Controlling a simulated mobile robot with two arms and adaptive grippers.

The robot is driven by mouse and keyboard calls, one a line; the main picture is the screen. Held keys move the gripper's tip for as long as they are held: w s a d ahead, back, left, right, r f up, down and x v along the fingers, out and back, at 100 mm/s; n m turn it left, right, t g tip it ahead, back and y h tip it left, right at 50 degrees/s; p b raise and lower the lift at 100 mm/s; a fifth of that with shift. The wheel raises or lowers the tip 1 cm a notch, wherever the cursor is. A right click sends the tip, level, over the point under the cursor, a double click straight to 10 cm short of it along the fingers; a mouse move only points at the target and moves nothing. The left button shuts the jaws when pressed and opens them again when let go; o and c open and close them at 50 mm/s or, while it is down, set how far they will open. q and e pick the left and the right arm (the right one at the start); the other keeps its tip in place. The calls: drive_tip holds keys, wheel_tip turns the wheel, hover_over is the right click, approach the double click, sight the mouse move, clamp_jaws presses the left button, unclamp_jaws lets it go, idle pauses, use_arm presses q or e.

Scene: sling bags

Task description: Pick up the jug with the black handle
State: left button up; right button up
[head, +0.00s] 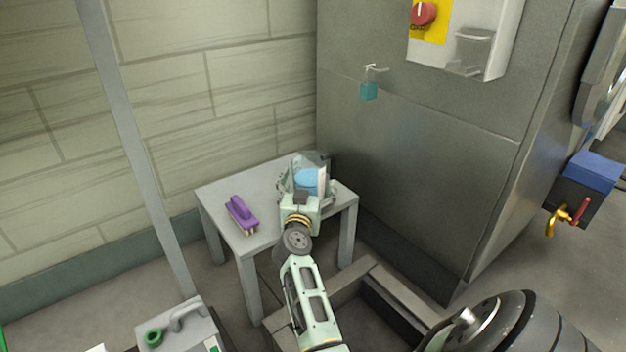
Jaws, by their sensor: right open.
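A clear jug-like container (309,160) with something blue in it stands on the small grey table (215,192), near its back right corner. My right gripper (308,181) reaches in from the front over the table. It is open, with a finger showing on either side of the container's lower part. I cannot tell whether the fingers touch it. The gripper body hides the container's lower front, and a black handle cannot be made out. My left gripper is not in view.
A purple brush (240,212) lies on the table's left part. A tall grey metal cabinet (415,165) stands close on the right, with a teal padlock (368,91) hanging on it. A brick wall (190,85) is behind. A frame-like dark box (375,315) sits on the floor in front.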

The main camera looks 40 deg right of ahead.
drive_tip(key=shift+c, duration=0.3)
drive_tip(key=c, duration=1.5)
drive_tip(key=shift+r, duration=0.1)
drive_tip(key=shift+c, duration=0.7)
drive_tip(key=shift+r, duration=0.1)
